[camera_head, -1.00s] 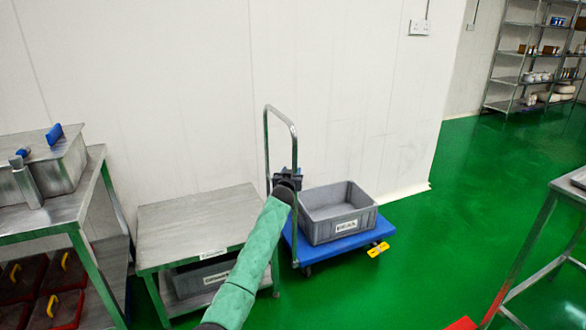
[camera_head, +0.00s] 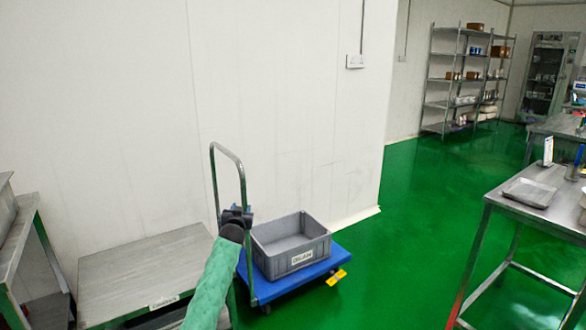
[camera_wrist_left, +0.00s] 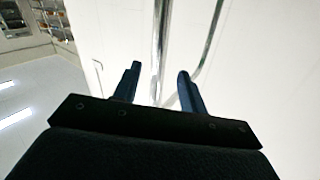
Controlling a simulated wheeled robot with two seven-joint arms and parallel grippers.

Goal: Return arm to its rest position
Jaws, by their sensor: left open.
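My left arm, in a green sleeve (camera_head: 212,285), reaches up from the bottom of the head view. My left gripper (camera_head: 237,214) is at its end, small and dark, in front of the handle of a blue trolley. In the left wrist view the two fingers of the left gripper (camera_wrist_left: 158,85) stand apart with nothing between them. A metal tube (camera_wrist_left: 160,45) shows beyond the fingers; I cannot tell how far off it is. My right gripper is not in view.
A grey crate (camera_head: 262,241) stands on the blue trolley (camera_head: 312,270). A low metal table (camera_head: 145,265) is left of my arm. A metal table (camera_head: 545,215) with a tray (camera_head: 529,192) is at the right. Shelves (camera_head: 440,90) stand far back. Green floor between is clear.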

